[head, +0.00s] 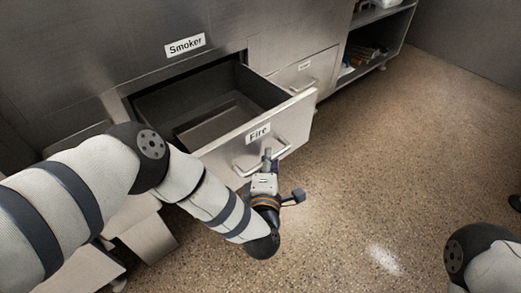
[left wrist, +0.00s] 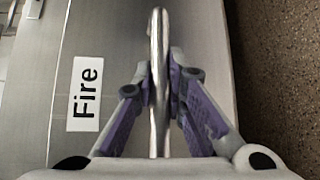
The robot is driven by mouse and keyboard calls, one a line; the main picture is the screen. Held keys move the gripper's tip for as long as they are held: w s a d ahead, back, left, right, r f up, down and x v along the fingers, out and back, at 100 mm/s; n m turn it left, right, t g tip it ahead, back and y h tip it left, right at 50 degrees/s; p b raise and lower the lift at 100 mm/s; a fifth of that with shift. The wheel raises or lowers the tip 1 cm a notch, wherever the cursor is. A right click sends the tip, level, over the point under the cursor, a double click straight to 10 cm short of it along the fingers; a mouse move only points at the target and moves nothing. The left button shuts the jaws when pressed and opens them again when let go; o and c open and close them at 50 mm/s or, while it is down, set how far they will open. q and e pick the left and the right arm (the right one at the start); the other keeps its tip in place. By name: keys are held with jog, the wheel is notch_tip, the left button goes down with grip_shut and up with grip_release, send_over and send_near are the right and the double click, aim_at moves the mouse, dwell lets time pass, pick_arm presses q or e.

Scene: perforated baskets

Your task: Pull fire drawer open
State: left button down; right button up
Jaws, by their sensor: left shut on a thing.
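The fire drawer (head: 222,150) is a metal drawer with a white "Fire" label, pulled well out from the cabinet in the head view. Its inside shows and looks empty apart from a lighter patch on the floor. Its bar handle (head: 247,170) is on the front face, below the label. My left gripper (head: 267,160) is at the handle. In the left wrist view the handle (left wrist: 158,60) runs between the two fingers (left wrist: 160,92), which are closed on it. The "Fire" label (left wrist: 86,94) lies to the left. My right gripper is out of view.
A "Smoker" label (head: 185,45) is on the cabinet above the drawer. Another labelled drawer (head: 305,75) is closed to the right. An open shelf unit (head: 375,45) with items stands farther right. The speckled floor (head: 400,150) is clear in front.

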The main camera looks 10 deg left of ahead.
pick_arm(q)
jog(key=shift+s+d, duration=0.2)
jog(key=c, duration=1.6)
grip_release()
jog(key=s+d+r, duration=0.1)
jog(key=s, duration=1)
jog(key=shift+s+d+r, duration=0.15)
jog(key=shift+s+r, duration=0.2)
jog(key=shift+s, duration=0.05)
